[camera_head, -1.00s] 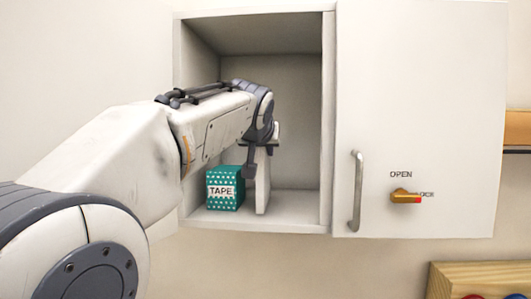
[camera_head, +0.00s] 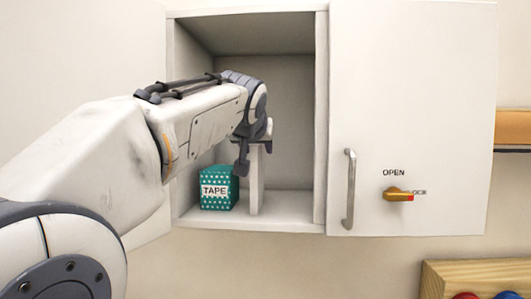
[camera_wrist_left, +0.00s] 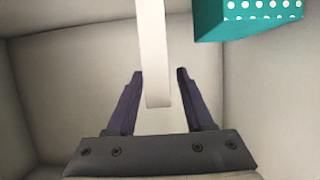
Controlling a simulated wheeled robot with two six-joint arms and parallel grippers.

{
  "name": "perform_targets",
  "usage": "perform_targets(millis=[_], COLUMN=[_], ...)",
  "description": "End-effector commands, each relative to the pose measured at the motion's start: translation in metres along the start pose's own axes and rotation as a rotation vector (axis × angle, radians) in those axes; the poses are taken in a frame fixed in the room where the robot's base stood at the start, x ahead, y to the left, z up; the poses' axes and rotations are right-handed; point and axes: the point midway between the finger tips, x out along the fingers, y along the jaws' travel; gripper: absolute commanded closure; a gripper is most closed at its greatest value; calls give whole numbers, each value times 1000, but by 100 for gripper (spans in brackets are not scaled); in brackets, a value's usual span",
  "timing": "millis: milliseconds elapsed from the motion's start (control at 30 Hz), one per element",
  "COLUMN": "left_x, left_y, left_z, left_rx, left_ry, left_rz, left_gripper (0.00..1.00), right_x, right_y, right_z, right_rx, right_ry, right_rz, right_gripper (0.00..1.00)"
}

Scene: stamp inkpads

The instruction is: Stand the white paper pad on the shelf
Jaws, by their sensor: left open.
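The white paper pad (camera_head: 255,182) stands upright on the floor of the open wall shelf (camera_head: 285,205), just right of the teal tape box (camera_head: 219,190). In the left wrist view the pad (camera_wrist_left: 155,50) shows as a narrow white slab, with its end between the fingers and a gap on each side. My left gripper (camera_head: 243,160) is inside the shelf at the pad's upper part. In the left wrist view its fingers (camera_wrist_left: 158,85) are open. The arm hides part of the shelf's left side. My right gripper is not in view.
The cabinet door (camera_head: 415,100) is open to the right, with a metal handle (camera_head: 348,190) and an orange latch knob (camera_head: 398,195). The shelf has free room right of the pad. A wooden box (camera_head: 475,275) is at the lower right.

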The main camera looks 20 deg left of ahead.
Motion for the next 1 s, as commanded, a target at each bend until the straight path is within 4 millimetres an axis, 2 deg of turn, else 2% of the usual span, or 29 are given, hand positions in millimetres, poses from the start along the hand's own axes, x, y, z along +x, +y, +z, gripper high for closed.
perform_targets(millis=[33, 200, 433, 633, 1000], left_x=[-10, -48, -89, -103, -103], left_y=[1, 0, 1, 0, -1], left_z=[3, 3, 2, 1, 1], left_rx=[0, -1, 1, 0, 0], left_ry=[5, 5, 3, 1, 0], left_rz=[3, 3, 2, -1, -1], left_gripper=[48, 48, 48, 48, 48], right_x=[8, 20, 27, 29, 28], right_y=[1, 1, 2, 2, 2], right_z=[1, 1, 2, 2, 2], right_rx=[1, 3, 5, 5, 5], right_ry=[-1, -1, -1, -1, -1], right_rz=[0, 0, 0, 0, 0], right_gripper=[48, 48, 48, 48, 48])
